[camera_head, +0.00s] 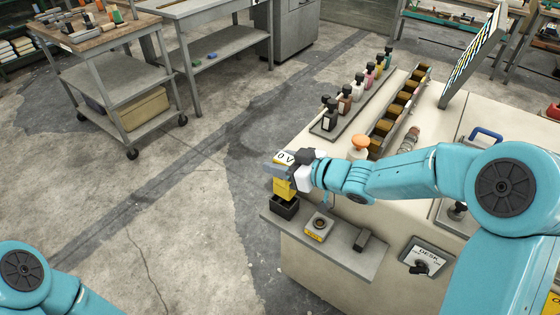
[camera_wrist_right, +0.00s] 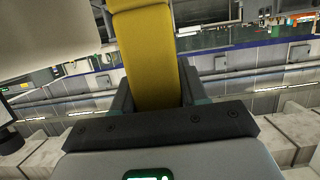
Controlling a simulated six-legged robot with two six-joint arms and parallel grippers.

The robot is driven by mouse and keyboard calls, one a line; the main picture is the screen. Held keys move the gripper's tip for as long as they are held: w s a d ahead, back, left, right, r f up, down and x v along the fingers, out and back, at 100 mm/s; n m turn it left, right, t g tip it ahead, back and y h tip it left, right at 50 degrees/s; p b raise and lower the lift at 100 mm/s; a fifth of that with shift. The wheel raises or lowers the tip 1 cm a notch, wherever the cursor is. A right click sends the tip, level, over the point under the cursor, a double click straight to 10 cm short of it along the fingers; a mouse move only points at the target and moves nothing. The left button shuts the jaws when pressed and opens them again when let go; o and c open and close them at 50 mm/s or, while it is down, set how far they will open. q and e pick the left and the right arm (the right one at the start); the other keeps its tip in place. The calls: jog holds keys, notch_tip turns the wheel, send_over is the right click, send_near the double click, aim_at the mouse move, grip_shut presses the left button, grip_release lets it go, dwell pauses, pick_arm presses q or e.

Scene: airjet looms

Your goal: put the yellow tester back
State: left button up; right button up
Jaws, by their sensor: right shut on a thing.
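The yellow tester (camera_head: 284,188) is upright at the left end of the desk, with a white "0 V" display at its top. My right gripper (camera_head: 283,171) is shut on it just below the display. A black open-topped holder (camera_head: 285,207) sits on the grey shelf directly under the tester. The tester's lower end is at the holder's mouth; I cannot tell whether it is inside. In the right wrist view the yellow body of the tester (camera_wrist_right: 148,55) stands between the two fingers. My left gripper is out of view; only part of my left arm shows.
The grey shelf (camera_head: 343,254) also bears a yellow-based unit with a round top (camera_head: 319,228) and a small dark block (camera_head: 363,240). A row of small bottles (camera_head: 345,103) and an orange-topped knob (camera_head: 360,143) stand on the desk behind. A "DESK" panel (camera_head: 427,258) is at right.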

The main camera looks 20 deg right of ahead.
jog(key=shift+f+b, duration=1.95)
jog(key=shift+f, duration=0.6)
jog(key=o, duration=1.8)
jog(key=shift+r, duration=0.1)
jog(key=p+v, duration=0.4)
jog(key=v, duration=0.6)
jog(key=shift+p, duration=0.4)
